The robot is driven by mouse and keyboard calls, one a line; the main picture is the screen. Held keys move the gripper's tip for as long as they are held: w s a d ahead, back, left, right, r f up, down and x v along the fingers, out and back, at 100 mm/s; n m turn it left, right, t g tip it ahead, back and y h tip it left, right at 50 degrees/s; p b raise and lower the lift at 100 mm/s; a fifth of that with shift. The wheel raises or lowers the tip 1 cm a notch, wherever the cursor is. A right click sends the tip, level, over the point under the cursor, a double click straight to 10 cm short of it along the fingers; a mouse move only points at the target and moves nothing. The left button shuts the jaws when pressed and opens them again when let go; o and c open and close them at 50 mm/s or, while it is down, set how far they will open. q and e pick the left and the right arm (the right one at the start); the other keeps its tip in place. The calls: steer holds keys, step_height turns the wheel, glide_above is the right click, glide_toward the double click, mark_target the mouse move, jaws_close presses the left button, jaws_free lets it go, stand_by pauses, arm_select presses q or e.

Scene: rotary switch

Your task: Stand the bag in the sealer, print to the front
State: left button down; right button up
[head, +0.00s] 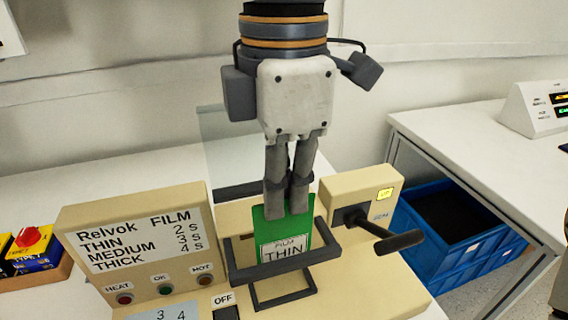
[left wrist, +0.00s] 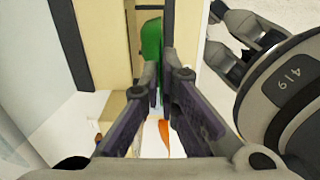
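The green bag (head: 267,229) is upright at the sealer (head: 165,211), behind a dark bar frame (head: 282,266). Its white label reads "FILM THIN" and faces the head camera. My left gripper (head: 286,212) comes down from above with its fingers close together on the bag's upper part. In the left wrist view the green bag (left wrist: 151,48) shows at the fingertips (left wrist: 162,80). The bag's lower end is partly hidden by the frame. Grey finger-like parts (left wrist: 232,45) at the right of the left wrist view may be my right gripper; its opening is unclear.
The sealer's panel (head: 140,240) lists THIN 2 s, MEDIUM 3 s, THICK 4 s, above HEAT, OK and HOT lamps. A dark lever (head: 385,236) sticks out at the right. A blue crate (head: 455,230) is under the right table.

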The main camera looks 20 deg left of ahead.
mark_target(284, 227)
arm_select(q)
steer(key=shift+f, duration=2.2)
steer(key=c, duration=1.7)
jaws_free()
steer(key=shift+r, duration=4)
